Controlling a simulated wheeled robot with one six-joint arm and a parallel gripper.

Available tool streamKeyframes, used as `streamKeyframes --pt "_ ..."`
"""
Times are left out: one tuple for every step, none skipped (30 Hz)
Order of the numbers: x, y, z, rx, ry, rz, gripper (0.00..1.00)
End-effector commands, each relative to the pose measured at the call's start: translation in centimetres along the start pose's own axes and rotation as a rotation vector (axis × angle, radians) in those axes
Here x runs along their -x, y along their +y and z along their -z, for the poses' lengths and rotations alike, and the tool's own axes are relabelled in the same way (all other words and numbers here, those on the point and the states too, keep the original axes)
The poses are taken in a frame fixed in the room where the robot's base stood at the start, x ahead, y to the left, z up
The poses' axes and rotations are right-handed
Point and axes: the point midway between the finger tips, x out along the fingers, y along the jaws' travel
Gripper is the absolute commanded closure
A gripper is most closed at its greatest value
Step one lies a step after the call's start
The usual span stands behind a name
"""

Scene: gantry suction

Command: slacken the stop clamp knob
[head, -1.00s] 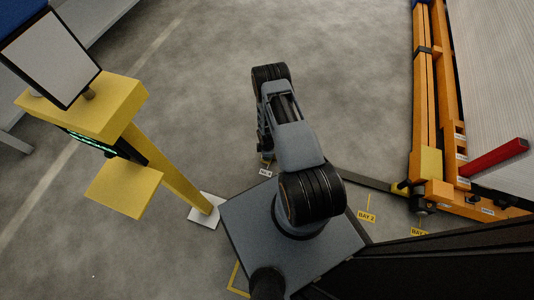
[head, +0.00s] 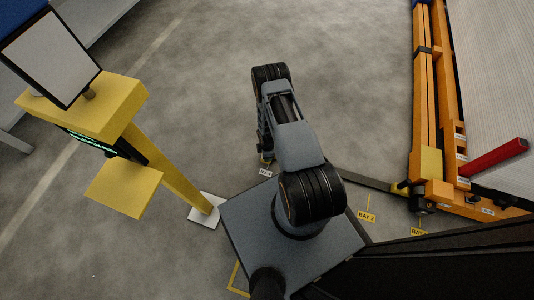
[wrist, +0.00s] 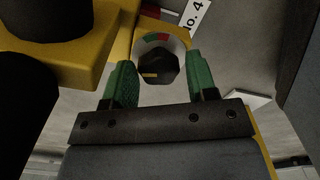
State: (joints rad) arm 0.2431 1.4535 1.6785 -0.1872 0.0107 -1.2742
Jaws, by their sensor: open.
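A dark faceted knob (wrist: 158,68) shows in the wrist view, with a short yellow mark on its left part. Behind its upper edge is a pale dial plate with green and red patches, on a yellow mount (wrist: 122,45). My gripper (wrist: 158,78) has two green fingers, spread wide, one to the left and one to the right of the knob. Gaps show between the knob and both fingers; I cannot tell how deep the knob lies between them. In the head view the gripper and knob are hidden by my arm.
A large dark round part and yellow beam (wrist: 95,62) fill the upper left of the wrist view. A "No. 4" tag (wrist: 195,14) is beyond the knob. In the head view, a yellow stand (head: 165,170) is left and an orange frame (head: 425,100) right, with open floor between.

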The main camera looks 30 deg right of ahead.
Motion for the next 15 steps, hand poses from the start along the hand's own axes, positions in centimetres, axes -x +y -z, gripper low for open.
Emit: streamKeyframes --pt "0.1 0.0 0.0 0.0 0.0 -0.001 0.48" --pt "0.2 0.0 0.0 0.0 0.0 -0.001 0.48" --pt "0.4 0.1 0.0 0.0 0.0 -0.001 0.48" --pt "0.7 0.1 0.0 0.0 0.0 -0.001 0.48" --pt "1.1 0.1 0.0 0.0 0.0 -0.001 0.48" --pt "1.6 0.1 0.0 0.0 0.0 -0.002 0.48" --pt "2.2 0.1 0.0 0.0 0.0 -0.003 0.48" --pt "2.7 0.1 0.0 0.0 0.0 -0.003 0.48" --pt "3.6 0.1 0.0 0.0 0.0 -0.002 0.48" --pt "4.3 0.1 0.0 0.0 0.0 -0.003 0.48" --pt "5.0 0.1 0.0 0.0 0.0 -0.003 0.48" --pt "5.9 0.1 0.0 0.0 0.0 -0.002 0.48" --pt "6.5 0.1 0.0 -0.001 0.0 -0.003 0.48" --pt "7.2 0.1 0.0 -0.002 0.0 -0.003 0.48" --pt "8.0 0.0 0.0 -0.001 0.0 -0.002 0.48"
